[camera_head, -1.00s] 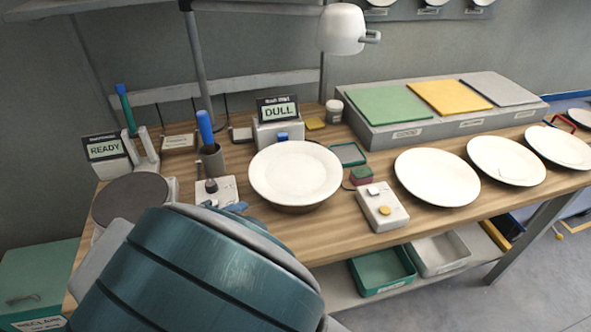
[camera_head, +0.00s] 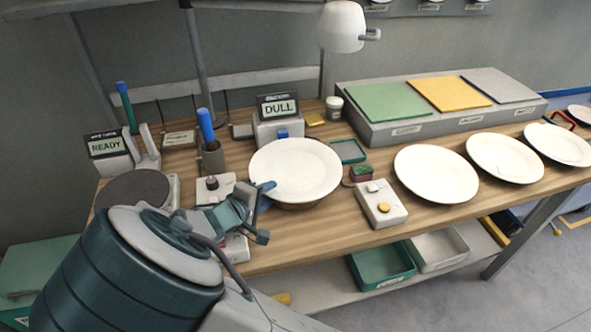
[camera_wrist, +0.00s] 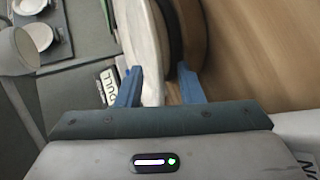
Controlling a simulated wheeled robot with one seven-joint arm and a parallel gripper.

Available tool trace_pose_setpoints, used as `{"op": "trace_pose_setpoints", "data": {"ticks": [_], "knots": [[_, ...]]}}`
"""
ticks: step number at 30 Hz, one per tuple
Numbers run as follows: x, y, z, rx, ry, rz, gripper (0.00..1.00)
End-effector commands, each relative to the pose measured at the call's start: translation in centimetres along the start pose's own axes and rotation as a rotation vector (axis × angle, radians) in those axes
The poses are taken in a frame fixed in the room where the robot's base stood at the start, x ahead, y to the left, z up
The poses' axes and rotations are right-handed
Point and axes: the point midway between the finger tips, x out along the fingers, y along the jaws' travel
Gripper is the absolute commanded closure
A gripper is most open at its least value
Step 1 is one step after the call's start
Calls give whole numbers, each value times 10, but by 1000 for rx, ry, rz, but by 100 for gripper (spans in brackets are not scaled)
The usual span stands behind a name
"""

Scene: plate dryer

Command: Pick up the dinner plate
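The dinner plate (camera_head: 298,165) is white and round. It rests level on a round support on the wooden bench, in front of the DULL sign. My gripper (camera_head: 268,194) is at the plate's front left rim, with its blue fingers apart. In the wrist view, the plate (camera_wrist: 148,40) stands on edge in the picture, and its rim reaches into the gap between the fingertips of my gripper (camera_wrist: 158,82). One finger is on the plate's face side and the other on the underside. I cannot see the fingers pressing on the rim.
Three more white plates (camera_head: 436,175) lie in a row to the right. A small control box (camera_head: 382,204) stands right of the dinner plate. A holder with a blue-handled tool (camera_head: 206,125) and a knobbed box (camera_head: 214,188) stand left. A lamp (camera_head: 342,28) hangs above.

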Motion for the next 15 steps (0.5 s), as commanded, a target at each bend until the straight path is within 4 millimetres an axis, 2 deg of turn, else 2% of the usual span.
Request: {"op": "trace_pose_setpoints", "data": {"ticks": [4, 11, 15], "knots": [[13, 0, 0, -1, 0, 0, 66], [14, -1, 0, 0, 1, -1, 66], [14, -1, 0, 0, 1, -1, 100]]}}
